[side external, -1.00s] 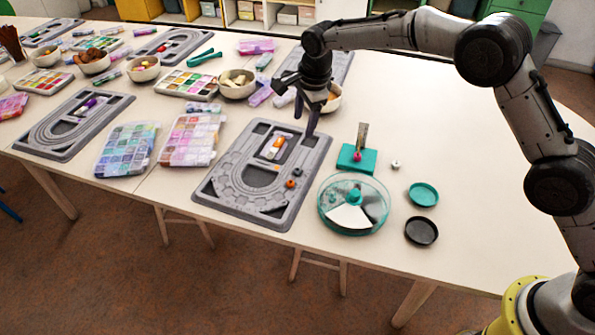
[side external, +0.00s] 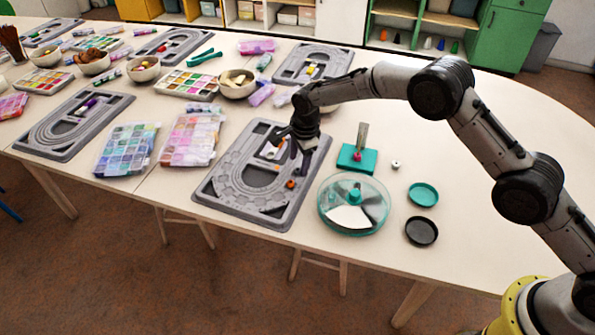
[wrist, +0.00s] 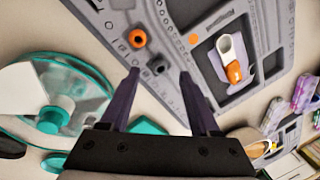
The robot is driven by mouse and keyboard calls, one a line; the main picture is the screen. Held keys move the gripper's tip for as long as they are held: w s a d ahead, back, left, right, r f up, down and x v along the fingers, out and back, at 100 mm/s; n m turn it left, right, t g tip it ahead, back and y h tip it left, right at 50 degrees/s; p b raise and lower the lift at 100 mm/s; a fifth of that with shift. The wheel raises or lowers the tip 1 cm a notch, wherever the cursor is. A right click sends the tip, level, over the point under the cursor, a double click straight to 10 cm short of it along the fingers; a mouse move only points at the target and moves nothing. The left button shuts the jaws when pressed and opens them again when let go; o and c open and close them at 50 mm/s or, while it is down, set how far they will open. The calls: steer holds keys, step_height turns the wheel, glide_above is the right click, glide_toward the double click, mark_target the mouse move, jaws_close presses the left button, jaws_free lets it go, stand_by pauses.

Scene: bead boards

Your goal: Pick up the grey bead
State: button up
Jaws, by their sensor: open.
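A dark grey bead (wrist: 159,66) lies on the edge of the grey bead board in the wrist view, beside an orange bead (wrist: 137,38). My gripper (wrist: 159,74) is open and empty, and the grey bead shows between its two fingertips, apart from both. In the side view my gripper (side external: 291,160) hangs over the right part of the bead board (side external: 232,190). There the orange bead (side external: 290,184) shows just below the fingers, while the grey bead cannot be made out and seems hidden by a finger.
A clear round case with a teal hub (side external: 354,205) stands right of the board. Behind it is a teal block with a post (side external: 357,157). A small pale bead (side external: 396,165), a teal dish (side external: 423,194) and a black dish (side external: 421,231) lie farther right. The table's right side is clear.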

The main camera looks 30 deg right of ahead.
mark_target(299, 170)
steer(key=f, duration=0.2)
steer(key=shift+w+f, duration=0.2)
steer(key=shift+f, duration=0.3)
